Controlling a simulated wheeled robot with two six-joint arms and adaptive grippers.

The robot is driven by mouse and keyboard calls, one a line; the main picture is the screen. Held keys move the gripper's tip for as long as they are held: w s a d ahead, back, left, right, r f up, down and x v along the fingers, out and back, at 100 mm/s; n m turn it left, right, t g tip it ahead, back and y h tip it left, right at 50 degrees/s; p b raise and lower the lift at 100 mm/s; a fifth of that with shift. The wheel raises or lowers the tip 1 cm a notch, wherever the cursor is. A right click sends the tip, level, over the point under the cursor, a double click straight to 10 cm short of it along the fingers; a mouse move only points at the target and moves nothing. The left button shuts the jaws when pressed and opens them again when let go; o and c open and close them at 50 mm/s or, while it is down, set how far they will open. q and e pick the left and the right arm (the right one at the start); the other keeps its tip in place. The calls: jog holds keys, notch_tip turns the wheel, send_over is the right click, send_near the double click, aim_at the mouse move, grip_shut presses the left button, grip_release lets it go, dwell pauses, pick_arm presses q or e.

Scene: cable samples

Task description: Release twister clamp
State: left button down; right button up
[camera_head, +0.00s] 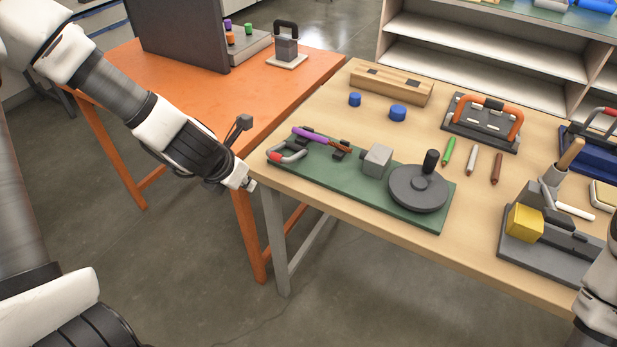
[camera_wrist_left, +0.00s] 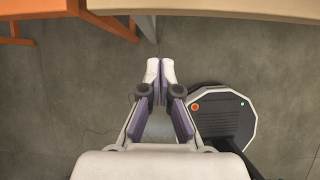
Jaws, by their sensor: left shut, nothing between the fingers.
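A green board (camera_head: 335,186) lies along the near left edge of the wooden table. On it are a grey looped handle with a red grip (camera_head: 287,152), a purple-and-brown rod (camera_head: 320,139) in black holders, a grey block (camera_head: 376,160) and a dark round crank wheel (camera_head: 418,187) with an upright knob. I cannot tell which part is the twister clamp. My left gripper (camera_head: 248,184) is shut and empty, just off the table's left corner, left of the board and apart from it. Its closed fingertips also show in the left wrist view (camera_wrist_left: 160,70), above the floor.
The wooden table (camera_head: 330,203) also holds a wooden block (camera_head: 391,84), blue cylinders (camera_head: 397,113), an orange-handled fixture (camera_head: 482,121), coloured rods (camera_head: 472,160) and a grey fixture with a yellow block (camera_head: 524,222). An orange table (camera_head: 190,97) stands behind my left arm.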

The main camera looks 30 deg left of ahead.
pick_arm(q)
jog(key=r, duration=0.1)
jog(key=w+r+t, duration=0.1)
jog(key=r, duration=0.1)
jog(key=w+r+t, duration=0.1)
jog(key=r, duration=0.1)
jog(key=shift+w+b, duration=0.25)
jog(key=shift+b, duration=0.05)
pick_arm(e)
jog(key=shift+f, duration=0.85)
pick_arm(q)
jog(key=b+x, duration=0.5)
jog(key=x, duration=0.5)
jog(key=shift+f, duration=0.1)
pick_arm(e)
notch_tip(320, 180, down, 5)
jog(key=shift+f, duration=0.1)
